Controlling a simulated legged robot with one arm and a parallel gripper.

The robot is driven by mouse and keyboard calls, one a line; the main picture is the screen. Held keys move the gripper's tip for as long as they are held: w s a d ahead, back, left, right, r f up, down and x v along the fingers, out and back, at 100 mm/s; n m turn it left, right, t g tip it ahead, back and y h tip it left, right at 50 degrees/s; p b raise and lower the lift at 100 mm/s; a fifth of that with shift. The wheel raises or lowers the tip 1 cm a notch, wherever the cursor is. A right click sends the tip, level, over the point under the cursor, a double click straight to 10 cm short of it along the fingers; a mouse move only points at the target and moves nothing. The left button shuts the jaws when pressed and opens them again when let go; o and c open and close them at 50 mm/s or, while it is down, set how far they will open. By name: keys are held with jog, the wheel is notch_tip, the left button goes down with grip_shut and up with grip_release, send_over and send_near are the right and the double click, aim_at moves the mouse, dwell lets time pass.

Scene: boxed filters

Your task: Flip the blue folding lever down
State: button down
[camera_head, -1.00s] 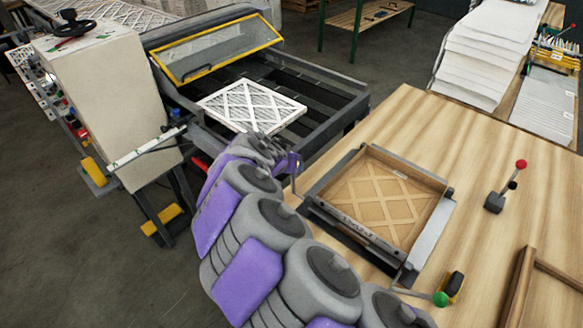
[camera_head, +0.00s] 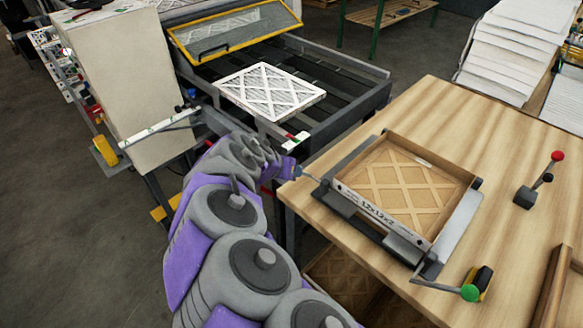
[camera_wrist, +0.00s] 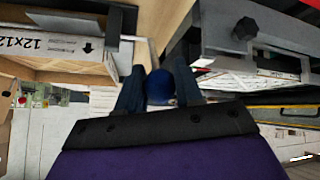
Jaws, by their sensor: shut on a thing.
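The blue folding lever ends in a round blue knob (camera_wrist: 160,87), which sits between my two dark fingers in the wrist view. My gripper (camera_wrist: 160,90) is shut on this knob. In the head view my gripper (camera_head: 294,171) is at the left corner of the box fixture (camera_head: 368,217). The lever's thin metal rod (camera_head: 315,179) runs from there to the fixture, leaning out low to the left. The knob is barely visible in the head view. A cardboard-framed filter box (camera_head: 405,185) marked 12x12x2 lies in the fixture.
A green-knobbed lever (camera_head: 468,292) extends from the fixture's front corner. A red-knobbed lever (camera_head: 540,180) stands on the wooden table (camera_head: 510,120). A conveyor (camera_head: 350,90) carrying a white filter (camera_head: 270,90) stands behind my arm. Cardboard frames (camera_head: 345,280) are under the table.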

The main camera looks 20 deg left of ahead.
jog(key=shift+s+a+f, duration=0.15)
jog(key=shift+s+f, duration=0.05)
dwell(0.3)
jog(key=c, duration=1.2)
grip_release()
jog(key=o, duration=0.4)
jog(key=shift+a, duration=0.25)
